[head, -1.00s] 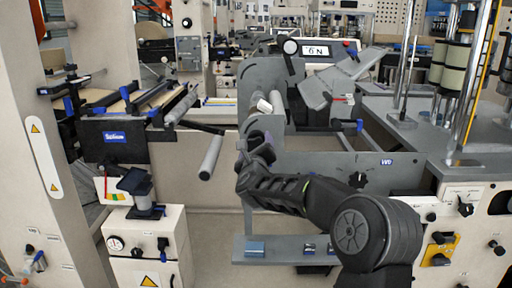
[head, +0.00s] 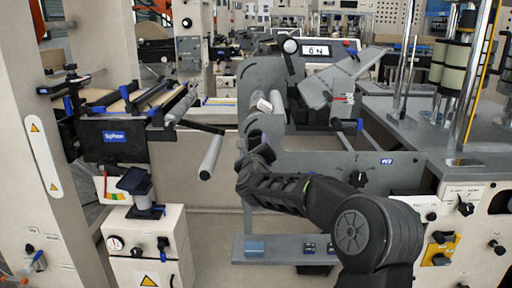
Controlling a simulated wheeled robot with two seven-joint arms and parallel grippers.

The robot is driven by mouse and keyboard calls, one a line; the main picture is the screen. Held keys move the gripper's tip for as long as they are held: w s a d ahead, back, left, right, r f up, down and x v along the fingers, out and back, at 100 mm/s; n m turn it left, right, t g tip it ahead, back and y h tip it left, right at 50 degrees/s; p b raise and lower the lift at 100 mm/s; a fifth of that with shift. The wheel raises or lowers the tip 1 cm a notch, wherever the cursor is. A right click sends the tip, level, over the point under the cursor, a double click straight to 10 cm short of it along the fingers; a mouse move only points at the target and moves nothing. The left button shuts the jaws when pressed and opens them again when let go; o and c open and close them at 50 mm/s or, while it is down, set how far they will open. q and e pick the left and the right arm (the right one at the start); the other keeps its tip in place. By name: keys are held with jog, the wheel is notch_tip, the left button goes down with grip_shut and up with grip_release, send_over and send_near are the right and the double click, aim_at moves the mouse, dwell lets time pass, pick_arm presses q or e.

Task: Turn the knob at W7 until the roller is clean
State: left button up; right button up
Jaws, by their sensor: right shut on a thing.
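A blue label (head: 386,161) is on the grey machine's side plate; its text is too small to read surely. A black knob (head: 357,179) with marks around it sits on that plate, lower left of the label, just above my right arm. My right gripper (head: 257,152) is left of this knob and apart from it. It is shut at the lower end of a grey roller (head: 263,124); its fingers hide what they hold. A pale piece (head: 263,104) shows at the roller's upper end. My left gripper is not in view.
A bare grey roller (head: 210,157) sticks out left of my gripper. A grey shelf (head: 285,244) with small blue items lies below my arm. A display (head: 316,50) stands above the machine. Posts and a control panel (head: 462,205) are at the right.

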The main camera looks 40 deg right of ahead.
jog(key=shift+f+m+b, duration=0.15)
jog(key=shift+m+b, duration=1.95)
jog(key=shift+b, duration=1.05)
jog(key=shift+m, duration=0.3)
jog(key=shift+b, duration=0.3)
jog(key=shift+m+b, duration=1)
jog(key=shift+b, duration=0.3)
jog(key=shift+m+b, duration=1.1)
jog(key=shift+b, duration=0.25)
jog(key=shift+m, duration=0.4)
